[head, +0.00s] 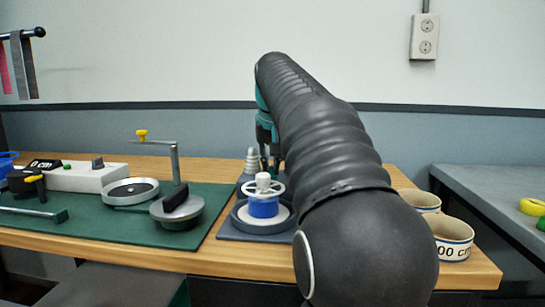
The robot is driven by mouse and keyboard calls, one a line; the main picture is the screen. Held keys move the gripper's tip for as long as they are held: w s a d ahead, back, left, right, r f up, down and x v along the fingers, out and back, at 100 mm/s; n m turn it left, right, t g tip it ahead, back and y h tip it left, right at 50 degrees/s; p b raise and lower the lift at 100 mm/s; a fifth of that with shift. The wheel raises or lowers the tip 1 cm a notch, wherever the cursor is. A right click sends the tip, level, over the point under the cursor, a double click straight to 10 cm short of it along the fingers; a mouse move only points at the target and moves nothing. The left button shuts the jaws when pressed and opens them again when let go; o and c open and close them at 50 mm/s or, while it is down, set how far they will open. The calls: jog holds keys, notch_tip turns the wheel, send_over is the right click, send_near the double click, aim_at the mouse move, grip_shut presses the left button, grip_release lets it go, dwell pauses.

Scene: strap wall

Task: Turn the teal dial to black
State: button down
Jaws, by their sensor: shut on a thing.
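My gripper (268,160) points down at the back of the wooden table, left of my arm's black sleeve. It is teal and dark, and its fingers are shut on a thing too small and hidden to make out. A teal dial cannot be picked out; my gripper and arm cover part of that spot. No black mark of a dial shows. A pale ribbed cone (251,161) stands just left of the fingers on a grey base. A white handwheel (263,188) over a blue body stands nearer, in front of the fingers.
A green mat (100,233) at the left bears a white box (88,176), a round dish (130,191) and a grey disc with a lever (177,209). A grey table (490,195) is at the far right.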

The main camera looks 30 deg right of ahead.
jog(key=m, duration=0.2)
jog(key=m+h, duration=0.1)
jog(key=m+g+p, duration=0.1)
jog(key=m, duration=0.1)
jog(key=shift+w+a+m+h, duration=0.25)
jog(key=shift+a+m+h, duration=0.05)
jog(key=shift+h, duration=0.1)
jog(key=m, duration=0.2)
jog(key=m+g, duration=0.1)
jog(key=m, duration=0.1)
jog(key=m+g+h, duration=0.1)
jog(key=shift+w+a+m, duration=0.1)
jog(key=shift+w+m, duration=0.2)
jog(key=shift+m, duration=0.1)
jog(key=c, duration=1.2)
grip_release()
jog(key=shift+r, duration=0.1)
jog(key=v, duration=0.7)
jog(key=shift+w+a+r, duration=0.1)
